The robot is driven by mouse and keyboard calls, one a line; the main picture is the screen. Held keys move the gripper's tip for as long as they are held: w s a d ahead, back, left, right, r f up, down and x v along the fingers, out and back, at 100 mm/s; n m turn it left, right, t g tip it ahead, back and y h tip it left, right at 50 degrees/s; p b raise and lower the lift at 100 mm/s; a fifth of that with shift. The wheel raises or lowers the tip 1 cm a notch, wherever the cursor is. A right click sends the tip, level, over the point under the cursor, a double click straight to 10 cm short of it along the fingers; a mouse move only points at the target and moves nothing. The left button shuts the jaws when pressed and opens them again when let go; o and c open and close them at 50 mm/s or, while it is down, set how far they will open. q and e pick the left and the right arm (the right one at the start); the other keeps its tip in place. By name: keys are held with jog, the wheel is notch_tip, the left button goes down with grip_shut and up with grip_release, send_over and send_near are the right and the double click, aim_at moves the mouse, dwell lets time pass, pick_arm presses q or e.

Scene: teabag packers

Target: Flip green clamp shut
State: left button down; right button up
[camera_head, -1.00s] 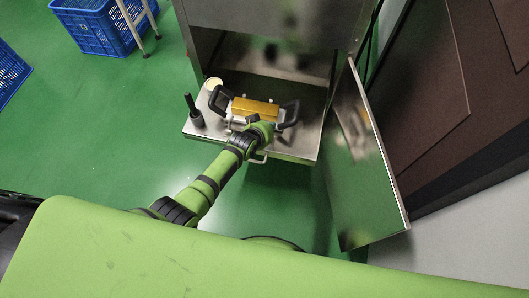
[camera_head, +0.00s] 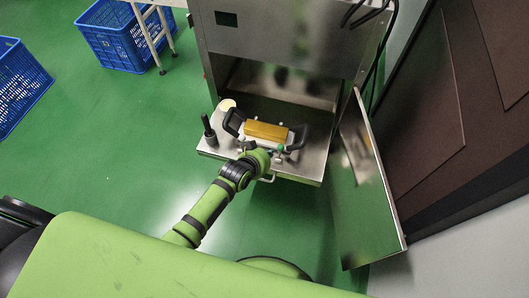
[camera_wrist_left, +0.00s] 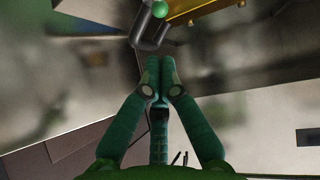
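The green clamp shows as a small green knob (camera_head: 281,147) at the front right of the gold block (camera_head: 265,131), on the metal shelf of the machine. In the left wrist view its round green knob (camera_wrist_left: 160,9) is at the top edge, beside a dark curved handle (camera_wrist_left: 149,32). My left gripper (camera_wrist_left: 158,64) has its fingers together with nothing seen between them, just below that handle in the picture. Whether it touches the handle is unclear. In the head view the left gripper (camera_head: 270,154) is small and partly hidden by my arm. My right gripper is not in view.
The metal shelf (camera_head: 308,170) carries a dark upright post (camera_head: 209,131) and black handles beside the block. An open metal door (camera_head: 372,215) stands to the right. Blue crates (camera_head: 122,37) are at the back left.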

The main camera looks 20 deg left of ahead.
pick_arm(q)
jog(key=v, duration=0.3)
jog(key=shift+w, duration=0.1)
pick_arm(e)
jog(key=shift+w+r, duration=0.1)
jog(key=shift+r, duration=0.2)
pick_arm(q)
jog(key=shift+f, duration=0.1)
jog(key=s+a+f+g+y, duration=0.1)
jog(key=s+a+f+g, duration=0.15)
jog(key=s+f, duration=0.6)
jog(key=s+a+f+g+y, duration=0.1)
jog(key=s+a+f+g, duration=0.15)
jog(key=s+f, duration=0.55)
jog(key=s+a+f+g, duration=0.1)
jog(key=s+a+f, duration=0.1)
jog(key=s, duration=0.6)
jog(key=s+a+f+g, duration=0.1)
jog(key=s+a+f, duration=0.1)
jog(key=s+f, duration=0.3)
jog(key=s+a+f+m+g, duration=0.1)
jog(key=s+a+f, duration=0.1)
jog(key=s, duration=0.9)
jog(key=shift+f+y, duration=0.4)
jog(key=shift+f, duration=0.45)
